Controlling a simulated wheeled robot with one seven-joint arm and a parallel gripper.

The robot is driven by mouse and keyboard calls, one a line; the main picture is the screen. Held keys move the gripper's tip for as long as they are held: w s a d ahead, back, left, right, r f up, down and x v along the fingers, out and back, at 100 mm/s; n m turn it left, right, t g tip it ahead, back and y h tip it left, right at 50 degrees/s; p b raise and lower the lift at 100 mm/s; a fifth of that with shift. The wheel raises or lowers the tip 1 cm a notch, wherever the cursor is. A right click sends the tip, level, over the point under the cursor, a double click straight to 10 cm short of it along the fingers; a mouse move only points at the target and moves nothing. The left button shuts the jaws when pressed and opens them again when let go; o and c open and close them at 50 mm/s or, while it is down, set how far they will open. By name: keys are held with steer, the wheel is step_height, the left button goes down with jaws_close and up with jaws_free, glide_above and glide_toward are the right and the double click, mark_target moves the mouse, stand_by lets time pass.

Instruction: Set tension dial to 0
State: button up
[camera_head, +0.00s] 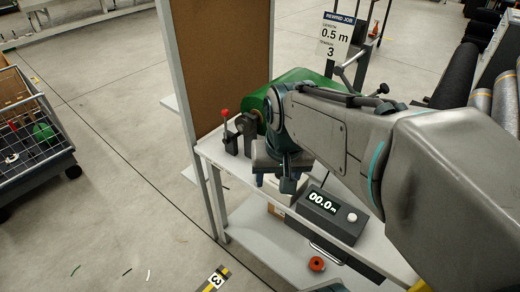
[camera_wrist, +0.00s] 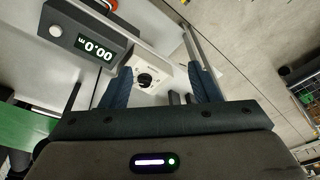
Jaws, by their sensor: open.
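The tension dial appears to be the black round knob (camera_wrist: 145,79) with a pale mark, on a small white box (camera_wrist: 157,73) in the wrist view. Its scale is too small to read. My gripper (camera_wrist: 160,68) is open, with its blue fingers on either side of the knob in the picture. Gaps show between fingers and knob; I cannot tell how far above it they are. In the head view my gripper (camera_head: 274,186) points down over the bench, and my arm hides the dial.
A dark counter box (camera_head: 334,211) reading "00.0 m", with a white knob, stands beside the dial box. A red-knobbed clamp (camera_head: 226,132) and a brown upright panel (camera_head: 222,55) are at the bench's left. A sign (camera_head: 336,36) reads "0.5 m", tension 3. An orange ring (camera_head: 317,264) lies lower down.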

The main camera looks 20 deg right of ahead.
steer(key=w+d+f+m+g+b, duration=0.1)
steer(key=w+d+f+m, duration=0.1)
steer(key=w+d+m, duration=0.3)
steer(key=w+d+f+m+g+b, duration=0.1)
steer(key=w+f+m+b, duration=0.1)
steer(key=w, duration=0.6)
steer(key=w+d+f+m+b, duration=0.1)
steer(key=w+d+m, duration=0.3)
steer(key=w, duration=0.2)
steer(key=f, duration=1.3)
steer(key=shift+a+f, duration=0.25)
steer(key=shift+f, duration=0.15)
steer(key=shift+s, duration=0.1)
steer(key=c, duration=1)
